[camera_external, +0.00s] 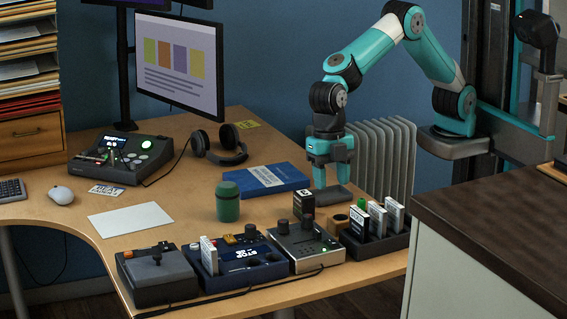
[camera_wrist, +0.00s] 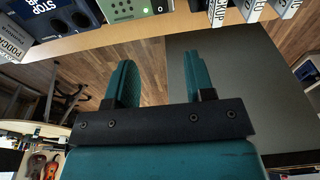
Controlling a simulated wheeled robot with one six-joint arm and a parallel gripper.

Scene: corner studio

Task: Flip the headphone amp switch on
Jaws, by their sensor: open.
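I cannot tell for certain which device is the headphone amp. The grey box with a large dark knob (camera_external: 304,246) stands in the front row on the desk; its switch is too small to make out. My gripper (camera_external: 333,182) is open and empty, pointing down behind the front row, near the blue book. In the wrist view the two teal fingers (camera_wrist: 164,82) stand apart with nothing between them.
A blue box (camera_external: 240,262), a joystick box (camera_external: 157,277) and a dark card rack (camera_external: 376,246) flank the grey box. A green jar (camera_external: 228,203), blue book (camera_external: 262,179) and headphones (camera_external: 220,147) lie behind. A dark-topped counter (camera_external: 500,215) is at right.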

